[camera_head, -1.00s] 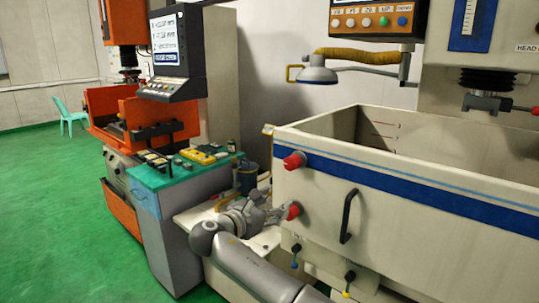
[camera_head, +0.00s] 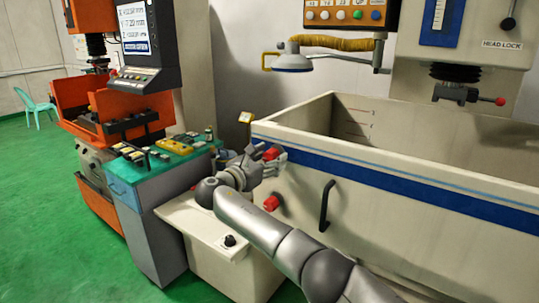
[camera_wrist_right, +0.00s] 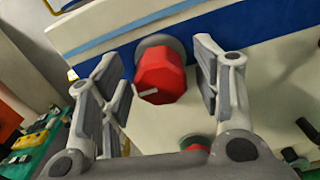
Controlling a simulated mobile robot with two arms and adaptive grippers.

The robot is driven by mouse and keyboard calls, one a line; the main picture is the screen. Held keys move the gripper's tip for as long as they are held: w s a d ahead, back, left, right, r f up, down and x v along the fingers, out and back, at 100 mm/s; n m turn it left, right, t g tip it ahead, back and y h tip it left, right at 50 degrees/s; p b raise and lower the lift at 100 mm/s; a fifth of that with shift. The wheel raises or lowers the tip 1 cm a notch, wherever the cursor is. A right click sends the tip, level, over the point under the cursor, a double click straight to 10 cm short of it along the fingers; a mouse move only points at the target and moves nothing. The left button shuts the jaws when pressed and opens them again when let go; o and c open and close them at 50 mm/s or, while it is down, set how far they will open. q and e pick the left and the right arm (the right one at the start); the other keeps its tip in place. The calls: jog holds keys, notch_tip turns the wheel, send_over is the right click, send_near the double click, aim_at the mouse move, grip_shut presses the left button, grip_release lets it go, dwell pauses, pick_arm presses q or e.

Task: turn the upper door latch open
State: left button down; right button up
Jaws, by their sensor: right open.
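The upper door latch is a red faceted knob (camera_head: 271,153) on the left end of the tank's front wall. It also shows in the right wrist view as a red knob (camera_wrist_right: 160,76) on a grey round base, with a small pale pin at its lower left. My right gripper (camera_head: 274,160) is open at this knob. In the right wrist view its two fingers (camera_wrist_right: 161,84) stand on either side of the knob, with gaps visible. A second, lower red knob (camera_head: 272,201) sits below it, partly hidden by the gripper in the wrist view. My left gripper is not in view.
The beige tank (camera_head: 420,205) with its blue stripe fills the right side. A black handle (camera_head: 326,206) stands out from its front. A teal-topped cabinet (camera_head: 150,185) with small items is at left. A white ledge (camera_head: 200,225) lies below my right arm.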

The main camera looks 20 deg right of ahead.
jog(key=shift+d, duration=0.15)
jog(key=shift+w, duration=0.1)
jog(key=shift+c, duration=0.2)
jog(key=c, duration=1)
